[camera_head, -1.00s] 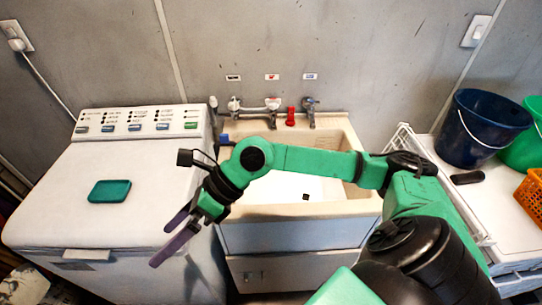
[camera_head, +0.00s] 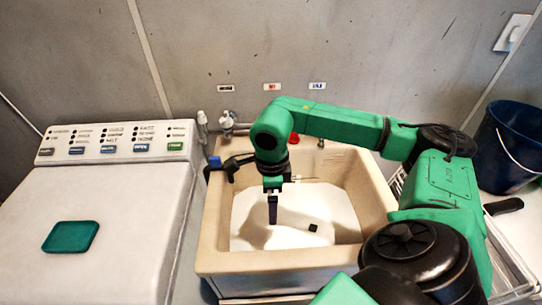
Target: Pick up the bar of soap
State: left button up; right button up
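A flat teal slab with rounded corners (camera_head: 71,237) lies on top of the white washing machine at the left; I cannot tell for certain whether it is the bar of soap. A small dark square (camera_head: 313,228) shows on the white bottom of the sink (camera_head: 380,205); it could be a drain or a small object. My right gripper (camera_head: 272,220) points down over the sink basin, left of the dark square. Its fingers overlap edge-on, so their gap is hidden. No object shows at its tips. My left gripper is not in view.
The washing machine top (camera_head: 120,220) is mostly clear around the teal slab. Taps (camera_head: 227,124) are on the wall behind the sink. A dark blue bucket (camera_head: 512,145) stands at the right. My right arm spans the back of the sink.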

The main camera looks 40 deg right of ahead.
jog(key=f+b, duration=0.5)
jog(key=f, duration=0.5)
jog(key=f+b, duration=0.5)
jog(key=f, duration=0.6)
jog(key=f+b, duration=0.5)
jog(key=f, duration=0.6)
jog(key=shift+s+a, duration=0.1)
jog(key=shift+s, duration=0.3)
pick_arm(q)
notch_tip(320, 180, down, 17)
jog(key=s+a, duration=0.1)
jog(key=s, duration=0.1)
pick_arm(e)
jog(key=shift+r, duration=0.1)
jog(key=c, duration=1.1)
